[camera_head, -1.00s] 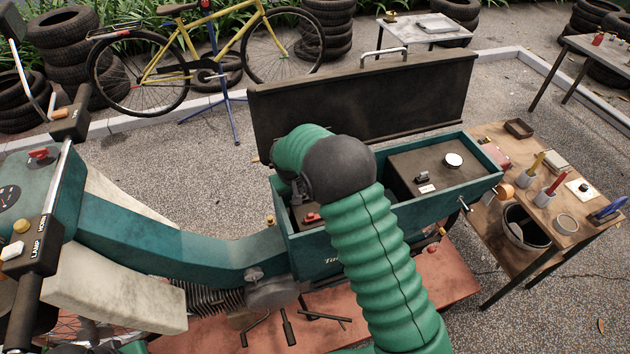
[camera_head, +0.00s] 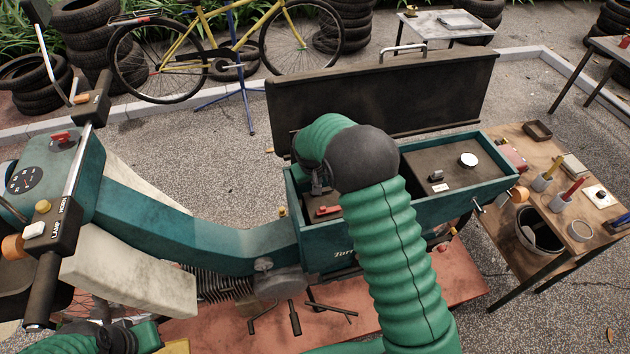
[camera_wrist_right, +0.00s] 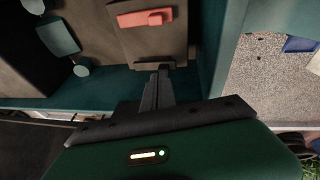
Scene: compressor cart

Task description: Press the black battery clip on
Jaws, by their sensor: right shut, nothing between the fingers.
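The red clip (camera_head: 327,211) lies on top of the dark battery in the teal open box (camera_head: 458,204). In the right wrist view the red clip (camera_wrist_right: 146,18) sits on the battery (camera_wrist_right: 150,47), beyond my fingertips. My right gripper (camera_wrist_right: 160,72) is shut and empty, its fingertips at the near edge of the battery top. I cannot tell if they touch it. A small dark part shows at the tips; I cannot make out the black clip clearly. In the head view my right arm hides most of this area. My left gripper (camera_head: 147,336) is partly in view at bottom left, fingers not clear.
The box's dark lid (camera_head: 430,95) stands open behind. A teal cart body with handlebar (camera_head: 50,255) is at left. A wooden table (camera_head: 560,235) with tools and cups stands at right. The box's right compartment has a dark panel (camera_head: 450,160) with a white round cap.

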